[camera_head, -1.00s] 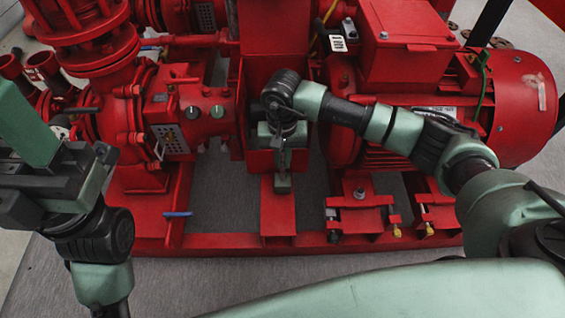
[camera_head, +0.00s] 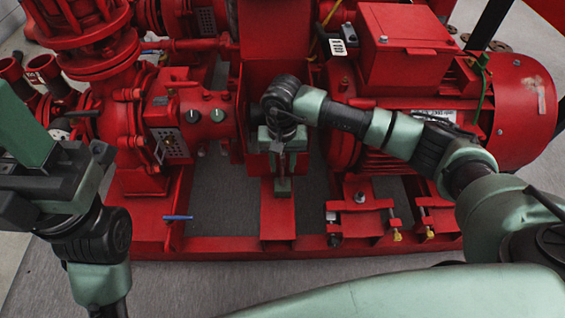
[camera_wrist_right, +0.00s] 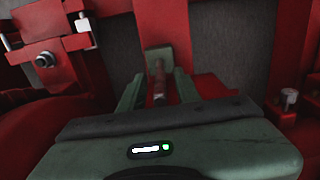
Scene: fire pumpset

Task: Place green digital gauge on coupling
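My right gripper (camera_head: 283,172) points down in front of the red housing between pump and motor. In the right wrist view its two green fingers (camera_wrist_right: 158,88) stand apart. A brownish rod shows between them, with a small green block (camera_wrist_right: 158,54) at its far end. The block also shows under the gripper in the head view (camera_head: 283,188). It may be the green digital gauge; I see no display on it, and cannot tell whether the fingers grip it. The coupling is not clearly visible, hidden behind my right gripper. My left gripper (camera_head: 38,180) is at the left edge, partly cut off.
The red motor (camera_head: 515,110) is at the right and the red pump (camera_head: 122,125) at the left. A blue-handled valve (camera_head: 178,217) sticks out at the front of the red base frame. Bolted brackets (camera_head: 360,205) stand right of my right gripper. Grey floor shows through the frame.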

